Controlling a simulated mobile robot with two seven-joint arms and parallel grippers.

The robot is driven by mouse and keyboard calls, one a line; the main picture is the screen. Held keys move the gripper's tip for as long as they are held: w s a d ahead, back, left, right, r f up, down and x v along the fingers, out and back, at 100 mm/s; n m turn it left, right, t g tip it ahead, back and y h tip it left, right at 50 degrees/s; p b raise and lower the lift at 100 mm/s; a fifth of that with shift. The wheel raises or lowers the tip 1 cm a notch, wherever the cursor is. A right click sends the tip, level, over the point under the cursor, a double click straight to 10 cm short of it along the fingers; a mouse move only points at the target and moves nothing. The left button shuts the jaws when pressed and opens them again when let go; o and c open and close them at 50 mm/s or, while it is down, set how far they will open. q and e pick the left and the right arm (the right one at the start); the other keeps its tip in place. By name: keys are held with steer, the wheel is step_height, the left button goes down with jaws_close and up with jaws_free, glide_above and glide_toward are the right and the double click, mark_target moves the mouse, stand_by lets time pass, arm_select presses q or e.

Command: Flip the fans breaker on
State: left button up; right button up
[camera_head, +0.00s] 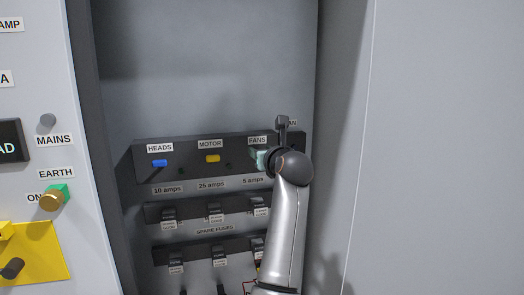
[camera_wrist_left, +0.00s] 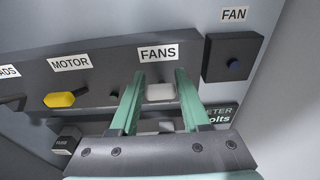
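The fans breaker (camera_wrist_left: 160,92) is a pale grey-white lever under the FANS label (camera_wrist_left: 158,53) in the left wrist view. In the head view it is hidden behind my left gripper. My left gripper (camera_head: 262,160) is in front of the breaker row's right end, below the FANS label. In the left wrist view its two green fingers (camera_wrist_left: 160,78) are apart, one on each side of the lever. Whether either finger touches the lever cannot be told. My right gripper is not in view.
The yellow motor breaker (camera_head: 212,158) and blue heads breaker (camera_head: 160,163) are to the left on the same dark strip. Spare fuses (camera_head: 215,212) are below. A cabinet side wall (camera_head: 338,130) bounds the right.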

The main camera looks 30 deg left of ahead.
arm_select(q)
steer(key=o, duration=0.4)
steer(key=shift+c, duration=0.2)
steer(key=shift+d, duration=0.1)
steer(key=shift+s+d, duration=0.25)
steer(key=shift+d, duration=0.05)
steer(key=b+v, duration=0.3)
steer(key=v, duration=0.8)
steer(key=shift+s+d+r+b, duration=0.15)
steer(key=shift+s+d+b, duration=0.05)
steer(key=shift+s+b, duration=0.1)
